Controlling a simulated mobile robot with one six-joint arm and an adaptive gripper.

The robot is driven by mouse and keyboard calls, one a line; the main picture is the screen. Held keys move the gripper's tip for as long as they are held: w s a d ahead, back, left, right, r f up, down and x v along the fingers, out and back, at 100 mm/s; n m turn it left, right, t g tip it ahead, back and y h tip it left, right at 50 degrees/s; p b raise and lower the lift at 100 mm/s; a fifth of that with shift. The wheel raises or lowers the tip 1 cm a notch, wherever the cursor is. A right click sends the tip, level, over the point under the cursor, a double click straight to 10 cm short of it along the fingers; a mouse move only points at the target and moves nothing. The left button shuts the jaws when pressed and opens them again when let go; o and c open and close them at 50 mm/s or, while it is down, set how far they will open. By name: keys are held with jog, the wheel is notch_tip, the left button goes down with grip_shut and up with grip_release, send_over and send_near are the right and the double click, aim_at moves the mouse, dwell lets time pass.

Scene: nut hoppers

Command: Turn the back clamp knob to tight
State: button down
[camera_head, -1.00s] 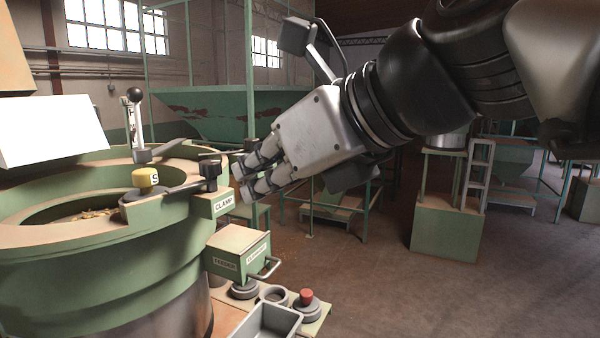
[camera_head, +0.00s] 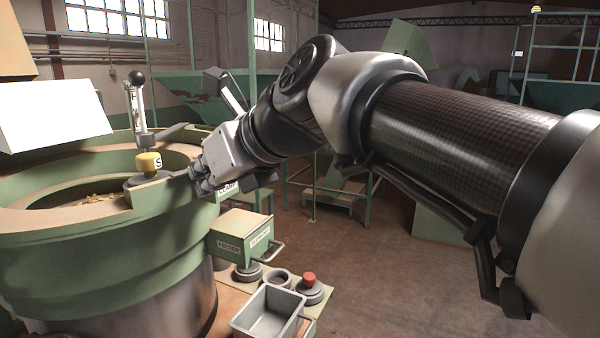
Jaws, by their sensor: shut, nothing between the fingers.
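My gripper (camera_head: 198,179) is shut with nothing between its fingers. It is at the right rim of the green hopper bowl (camera_head: 110,246), with its fingertips pointing left and down. A partly covered CLAMP label (camera_head: 228,187) shows just right of the fingers. The dark clamp knob above that label is hidden behind my gripper, so its setting cannot be read. Whether the fingers touch the knob cannot be told. A second hopper rim lies behind the front bowl.
A yellow knob marked S (camera_head: 149,163) and a ball-topped lever (camera_head: 138,100) stand close left of my gripper. Below are a green feeder box (camera_head: 240,235) with a handle, a red button (camera_head: 309,279) and a grey tray (camera_head: 268,312). Open floor lies right.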

jog(key=p, duration=0.1)
jog(key=a+p, duration=0.1)
jog(key=p, duration=0.1)
jog(key=shift+a+r, duration=0.1)
jog(key=shift+r, duration=0.15)
jog(key=shift+a+f+p, duration=0.1)
jog(key=shift+a+p, duration=0.3)
jog(key=shift+p, duration=0.3)
jog(key=shift+a+f, duration=0.15)
